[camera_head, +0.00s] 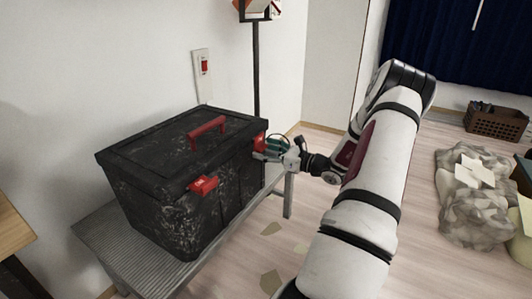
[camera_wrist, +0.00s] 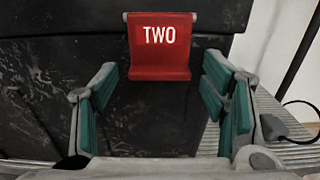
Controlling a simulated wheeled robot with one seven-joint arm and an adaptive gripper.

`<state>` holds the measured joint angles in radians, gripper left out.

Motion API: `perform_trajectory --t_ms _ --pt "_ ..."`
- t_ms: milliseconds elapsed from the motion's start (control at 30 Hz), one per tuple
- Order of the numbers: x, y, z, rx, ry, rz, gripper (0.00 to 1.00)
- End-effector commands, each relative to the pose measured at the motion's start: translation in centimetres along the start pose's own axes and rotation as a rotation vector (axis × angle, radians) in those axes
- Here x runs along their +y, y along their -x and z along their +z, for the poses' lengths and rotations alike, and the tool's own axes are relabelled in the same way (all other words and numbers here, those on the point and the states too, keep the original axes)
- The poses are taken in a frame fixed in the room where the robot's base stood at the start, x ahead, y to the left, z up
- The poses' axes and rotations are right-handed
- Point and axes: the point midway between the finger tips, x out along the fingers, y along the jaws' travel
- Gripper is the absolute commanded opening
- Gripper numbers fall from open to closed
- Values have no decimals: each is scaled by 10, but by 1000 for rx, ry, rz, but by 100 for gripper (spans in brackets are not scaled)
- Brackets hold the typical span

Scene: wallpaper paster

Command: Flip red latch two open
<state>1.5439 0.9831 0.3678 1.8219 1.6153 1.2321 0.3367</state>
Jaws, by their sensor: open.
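A black scuffed box (camera_head: 150,190) with a closed lid stands on a grey ribbed bench. A red latch marked TWO (camera_wrist: 160,62) is on the box front; it hangs down flat against the box. In the head view this latch (camera_head: 260,139) is at the box's right end, close to my gripper (camera_head: 262,153). In the wrist view my gripper (camera_wrist: 160,110) is open, with its green-padded fingers to either side and a little below the latch. Nothing is between the fingers. Another red latch (camera_head: 203,184) is on the box's left part, its label unreadable.
A red handle (camera_head: 207,131) is on the lid. The grey bench (camera_head: 90,235) runs under the box. A black post (camera_head: 256,70) rises behind.

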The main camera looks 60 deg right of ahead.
Motion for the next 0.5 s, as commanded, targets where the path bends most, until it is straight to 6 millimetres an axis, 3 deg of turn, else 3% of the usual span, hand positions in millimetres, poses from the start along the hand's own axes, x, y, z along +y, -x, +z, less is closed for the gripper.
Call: perform_trajectory --t_ms 267,467,500 --pt "0 -1 0 0 0 0 64" --pt "0 -1 0 1 0 0 19" --pt "0 -1 0 1 0 1 18"
